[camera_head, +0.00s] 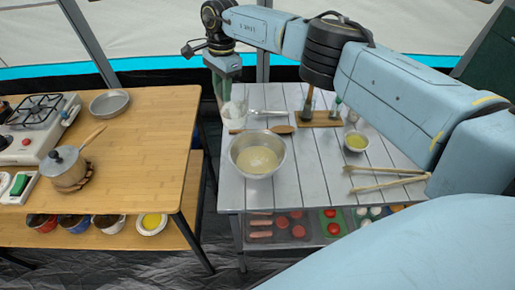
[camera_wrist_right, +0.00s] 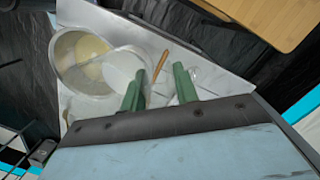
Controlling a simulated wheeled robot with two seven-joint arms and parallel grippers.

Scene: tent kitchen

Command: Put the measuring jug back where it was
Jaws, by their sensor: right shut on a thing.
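The measuring jug (camera_head: 235,115) is a clear, whitish vessel at the back left corner of the grey slatted table (camera_head: 308,185). My right gripper (camera_head: 226,88) comes down on it from above, green fingers shut on it. In the right wrist view the jug (camera_wrist_right: 117,72) shows as a see-through round shape at the fingers (camera_wrist_right: 157,80). Whether its base touches the table I cannot tell. My left gripper is in neither view.
A metal bowl of pale batter (camera_head: 257,160) stands just in front of the jug. A whisk and a wooden spoon (camera_head: 282,129) lie to its right. A wooden table (camera_head: 150,130) with a stove is on the left.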

